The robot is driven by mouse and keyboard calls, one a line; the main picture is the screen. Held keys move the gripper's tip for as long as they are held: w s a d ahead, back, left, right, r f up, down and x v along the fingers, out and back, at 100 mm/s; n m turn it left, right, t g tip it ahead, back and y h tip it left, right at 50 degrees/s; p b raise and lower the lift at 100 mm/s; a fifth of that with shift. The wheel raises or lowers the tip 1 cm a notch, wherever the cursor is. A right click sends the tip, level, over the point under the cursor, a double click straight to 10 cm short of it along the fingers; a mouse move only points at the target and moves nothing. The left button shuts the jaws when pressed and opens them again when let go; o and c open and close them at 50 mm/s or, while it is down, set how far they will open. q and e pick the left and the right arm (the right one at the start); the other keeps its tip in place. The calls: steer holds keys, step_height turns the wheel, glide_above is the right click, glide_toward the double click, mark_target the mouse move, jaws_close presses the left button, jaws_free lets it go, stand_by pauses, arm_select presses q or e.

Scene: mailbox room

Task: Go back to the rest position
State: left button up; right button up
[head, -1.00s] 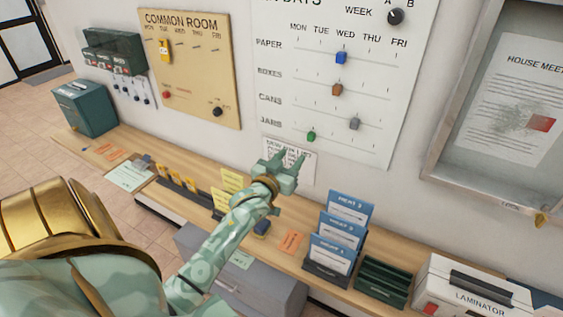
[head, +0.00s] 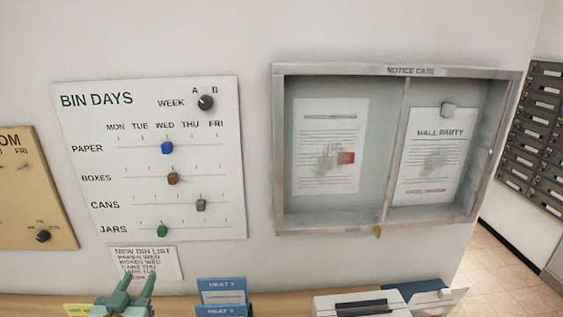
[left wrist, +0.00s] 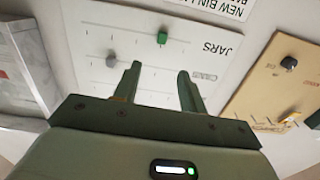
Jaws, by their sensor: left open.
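My left gripper (head: 135,288) shows at the bottom left of the head view, its two fingers apart with nothing between them. It stands in front of the lower part of the new bin list note (head: 146,262). The left wrist view also shows its open, empty fingers (left wrist: 160,80), with the bin days board (left wrist: 110,75) beyond them. In the head view that board (head: 100,160) carries a blue paper slider (head: 167,148), a brown boxes slider (head: 172,179), a grey cans slider (head: 201,204) and a green jars slider (head: 162,231). My right gripper is not in view.
A notice case (head: 278,150) hangs right of the board, and a tan common room board (head: 40,205) left of it. Blue cards (head: 222,292) and the laminator (head: 345,304) stand on the shelf below. Mailboxes (head: 540,140) are at the far right.

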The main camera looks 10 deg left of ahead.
arm_select(q)
steer(key=s+d+f+m+g, duration=0.3)
steer(key=s+d+m+g, duration=0.2)
steer(key=s, duration=0.4)
steer(key=s+d+f+m+g, duration=0.3)
steer(key=s+d+m+g, duration=0.15)
steer(key=s, duration=0.45)
steer(key=s+d+f+g+h+b, duration=0.1)
steer(key=s+d+f+b, duration=0.15)
steer(key=f, duration=0.95)
steer(key=s+d+f+g+h+b, duration=0.1)
steer(key=f+b, duration=0.2)
steer(key=f, duration=0.9)
steer(key=s+d+f+g+b, duration=0.2)
steer(key=f+b, duration=0.1)
steer(key=f, duration=0.8)
steer(key=s+f+n+g+h+b, duration=0.2)
steer(key=s+f+b, duration=0.3)
steer(key=s+f, duration=1.4)
step_height(320, 180, down, 2)
steer(key=shift+s+f+n+g+b, duration=0.25)
steer(key=shift+n+g+b, duration=0.15)
steer(key=shift+n, duration=0.35)
steer(key=shift+a, duration=0.1)
